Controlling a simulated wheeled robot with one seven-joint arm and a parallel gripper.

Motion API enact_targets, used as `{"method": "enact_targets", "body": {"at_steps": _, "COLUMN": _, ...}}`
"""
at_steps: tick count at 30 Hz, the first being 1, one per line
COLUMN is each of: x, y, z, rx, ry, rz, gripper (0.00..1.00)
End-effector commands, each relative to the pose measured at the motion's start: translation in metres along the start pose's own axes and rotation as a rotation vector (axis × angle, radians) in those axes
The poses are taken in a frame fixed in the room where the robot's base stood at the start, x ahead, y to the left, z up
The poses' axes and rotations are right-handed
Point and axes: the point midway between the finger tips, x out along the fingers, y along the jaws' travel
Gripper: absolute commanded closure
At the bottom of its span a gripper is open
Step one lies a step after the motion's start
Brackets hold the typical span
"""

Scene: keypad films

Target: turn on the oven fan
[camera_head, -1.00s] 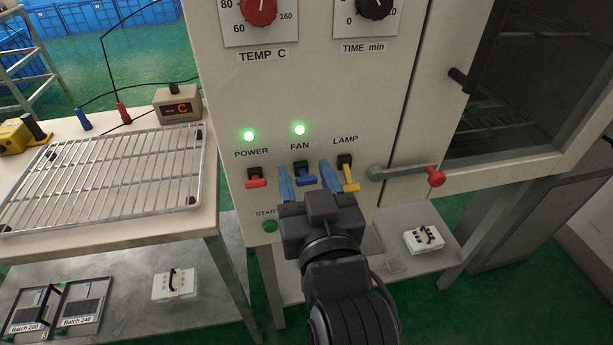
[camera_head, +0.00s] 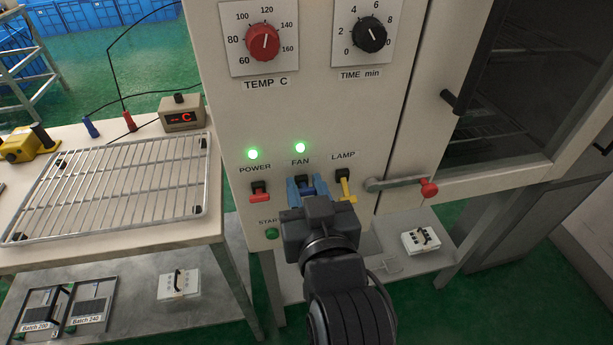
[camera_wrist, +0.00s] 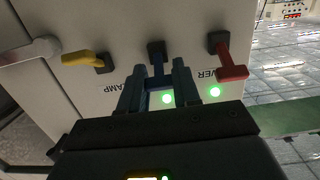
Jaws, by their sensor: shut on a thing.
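The oven's white control panel (camera_head: 310,110) fills the middle of the head view. The blue FAN switch (camera_head: 304,182) sits between the red POWER switch (camera_head: 259,191) and the yellow LAMP switch (camera_head: 345,186). My gripper (camera_head: 306,186) has its blue fingers closed around the blue FAN lever, which also shows in the wrist view (camera_wrist: 156,66) between the fingertips. The fingers partly hide the lever in the head view. The green light above FAN (camera_head: 300,147) is lit, as is the one above POWER (camera_head: 253,154).
A red TEMP knob (camera_head: 263,41) and a black TIME knob (camera_head: 370,36) are above. A red-tipped door handle (camera_head: 428,188) projects at right. A green START button (camera_head: 271,234) is below. A table with a wire rack (camera_head: 110,190) stands left.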

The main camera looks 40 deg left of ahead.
Motion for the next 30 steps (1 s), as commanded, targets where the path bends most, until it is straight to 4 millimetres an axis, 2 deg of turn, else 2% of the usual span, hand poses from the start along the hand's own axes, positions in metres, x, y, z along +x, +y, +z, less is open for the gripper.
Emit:
{"method": "enact_targets", "body": {"at_steps": 1, "x": -0.0003, "y": 0.0001, "z": -0.0069, "rx": 0.001, "ry": -0.018, "rz": 0.000, "gripper": 0.99}}
{"method": "enact_targets", "body": {"at_steps": 17, "x": 0.0010, "y": 0.0001, "z": -0.0025, "rx": -0.001, "ry": -0.066, "rz": 0.001, "gripper": 0.99}}
{"method": "enact_targets", "body": {"at_steps": 18, "x": 0.0010, "y": 0.0001, "z": -0.0025, "rx": -0.001, "ry": -0.066, "rz": 0.001, "gripper": 0.67}}
{"method": "enact_targets", "body": {"at_steps": 26, "x": 0.0009, "y": 0.0001, "z": -0.0026, "rx": -0.001, "ry": -0.066, "rz": 0.000, "gripper": 0.43}}
{"method": "enact_targets", "body": {"at_steps": 30, "x": 0.0009, "y": 0.0001, "z": -0.0025, "rx": 0.000, "ry": -0.066, "rz": 0.000, "gripper": 0.43}}
